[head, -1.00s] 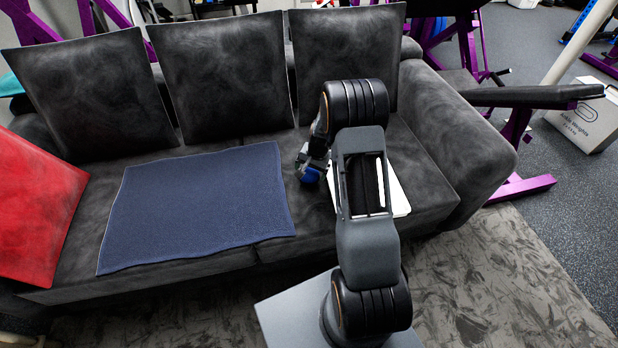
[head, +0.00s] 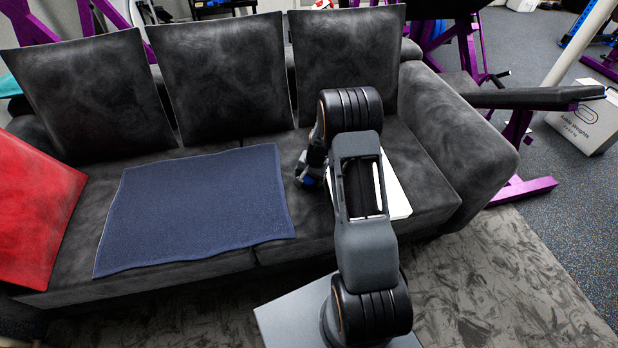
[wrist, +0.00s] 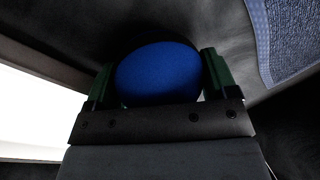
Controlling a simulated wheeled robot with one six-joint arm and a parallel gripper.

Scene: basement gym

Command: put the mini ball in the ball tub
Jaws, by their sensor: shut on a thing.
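The mini ball (wrist: 158,74) is blue and sits between the two fingers of my gripper (wrist: 158,82) in the wrist view. In the head view my gripper (head: 311,172) is over the right part of the sofa seat, just right of the blue towel. A bit of the blue ball (head: 307,181) shows there. A white, flat-looking thing (head: 397,190) lies on the seat, mostly hidden behind my arm. It also shows bright at the left of the wrist view (wrist: 35,108). I cannot tell whether it is the ball tub; no other tub is clear.
The dark grey sofa (head: 440,190) has several upright back cushions. A blue towel (head: 195,210) covers the middle of the seat. A red cushion (head: 35,210) leans at the left. A black padded bench (head: 530,97) with purple frame and a white box (head: 587,120) stand right.

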